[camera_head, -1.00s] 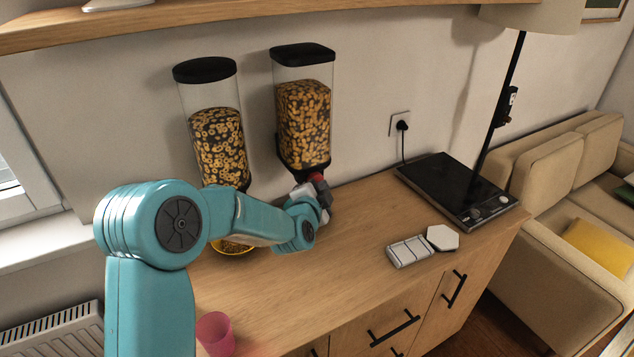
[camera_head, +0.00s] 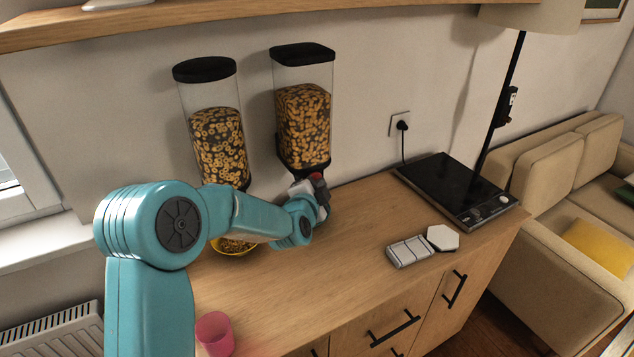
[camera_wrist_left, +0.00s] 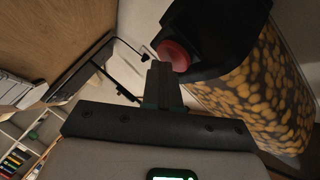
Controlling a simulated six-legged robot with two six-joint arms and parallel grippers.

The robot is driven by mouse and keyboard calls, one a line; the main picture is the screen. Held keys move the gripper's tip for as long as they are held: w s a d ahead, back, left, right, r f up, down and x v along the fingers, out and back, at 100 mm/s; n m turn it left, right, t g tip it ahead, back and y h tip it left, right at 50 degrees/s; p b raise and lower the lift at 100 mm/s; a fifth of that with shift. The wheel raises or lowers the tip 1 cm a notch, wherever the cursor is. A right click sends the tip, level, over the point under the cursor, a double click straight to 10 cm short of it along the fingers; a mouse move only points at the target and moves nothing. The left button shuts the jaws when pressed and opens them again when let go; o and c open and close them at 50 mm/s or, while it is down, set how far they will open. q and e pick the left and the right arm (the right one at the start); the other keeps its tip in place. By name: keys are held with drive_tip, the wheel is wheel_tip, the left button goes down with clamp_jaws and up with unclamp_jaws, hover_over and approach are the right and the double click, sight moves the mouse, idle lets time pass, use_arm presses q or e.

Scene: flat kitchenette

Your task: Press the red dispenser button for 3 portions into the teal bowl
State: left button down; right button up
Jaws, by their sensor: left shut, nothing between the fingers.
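Two clear dispensers with black lids hang on the wall, the left one (camera_head: 218,140) and the right one (camera_head: 304,120), both with ring cereal inside. The red button (camera_head: 317,177) is on the black outlet of the right dispenser; it also shows in the left wrist view (camera_wrist_left: 176,54). My left gripper (camera_head: 323,194) is shut and empty, its fingertips right by the button; I cannot tell whether they touch it. A yellow bowl (camera_head: 236,250) holding cereal stands under the left dispenser, partly behind my arm. I see no teal bowl; the area under the right outlet is mostly hidden by my arm.
A pink cup (camera_head: 215,334) stands at the counter's front left. A white tile-like block (camera_head: 409,251) and a white hexagonal piece (camera_head: 442,237) lie to the right, before a black hob (camera_head: 458,188). The counter (camera_head: 350,270) between is clear.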

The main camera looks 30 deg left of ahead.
idle(0.4)
use_arm(q)
drive_tip(key=shift+s+d, duration=0.55)
drive_tip(key=shift+d, duration=0.3)
drive_tip(key=d, duration=0.1)
drive_tip(key=s+d, duration=0.1)
drive_tip(key=d, duration=0.1)
drive_tip(key=s+d, duration=0.1)
drive_tip(key=shift+s+d, duration=0.15)
drive_tip(key=shift+s, duration=0.1)
idle(0.7)
